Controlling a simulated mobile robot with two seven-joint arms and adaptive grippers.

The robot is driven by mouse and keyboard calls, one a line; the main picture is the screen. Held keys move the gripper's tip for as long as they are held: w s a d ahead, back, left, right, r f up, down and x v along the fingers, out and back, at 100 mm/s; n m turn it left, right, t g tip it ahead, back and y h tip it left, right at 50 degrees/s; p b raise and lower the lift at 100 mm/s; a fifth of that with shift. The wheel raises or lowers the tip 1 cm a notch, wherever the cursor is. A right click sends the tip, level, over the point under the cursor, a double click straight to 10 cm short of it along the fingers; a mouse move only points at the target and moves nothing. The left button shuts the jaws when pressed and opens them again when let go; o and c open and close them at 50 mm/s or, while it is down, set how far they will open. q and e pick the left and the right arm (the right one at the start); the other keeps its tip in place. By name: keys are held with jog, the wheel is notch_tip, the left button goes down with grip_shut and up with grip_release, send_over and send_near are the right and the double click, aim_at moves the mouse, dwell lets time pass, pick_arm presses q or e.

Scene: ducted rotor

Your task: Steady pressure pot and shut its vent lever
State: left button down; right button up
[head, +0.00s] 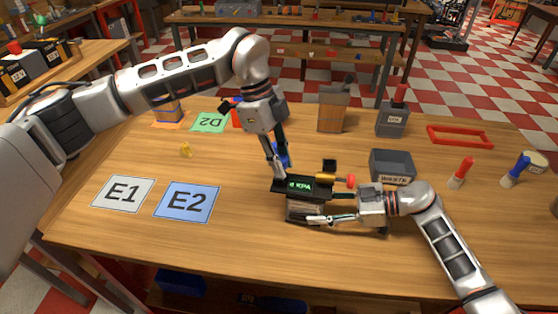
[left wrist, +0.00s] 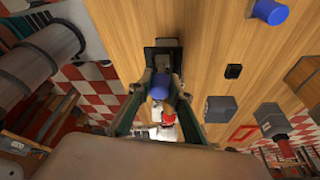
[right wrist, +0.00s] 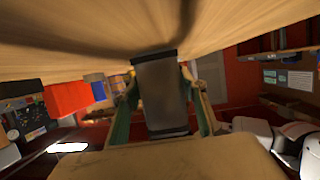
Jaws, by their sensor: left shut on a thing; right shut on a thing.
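The pressure pot has a silver body (head: 302,211) and a black top with a green display (head: 299,186) reading in KPA. It stands on the table. A brass valve piece with a red knob (head: 350,181) sticks out at its right. My right gripper (head: 322,210) comes from the right and is shut on the pot's body, a grey block (right wrist: 160,92) between its fingers in the right wrist view. My left gripper (head: 277,176) reaches down at the pot's top left.
A grey WASTE bin (head: 391,166) and a small black block (head: 329,165) stand behind the pot. A blue cylinder (left wrist: 270,12) stands behind it too. Mats E1 (head: 123,194) and E2 (head: 187,202) lie bare at left. The front table strip is clear.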

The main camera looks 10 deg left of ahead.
pick_arm(q)
jog(key=shift+f, duration=0.15)
jog(key=c, duration=1.8)
grip_release()
jog(key=v, duration=1.2)
pick_arm(e)
jog(key=o, duration=1.1)
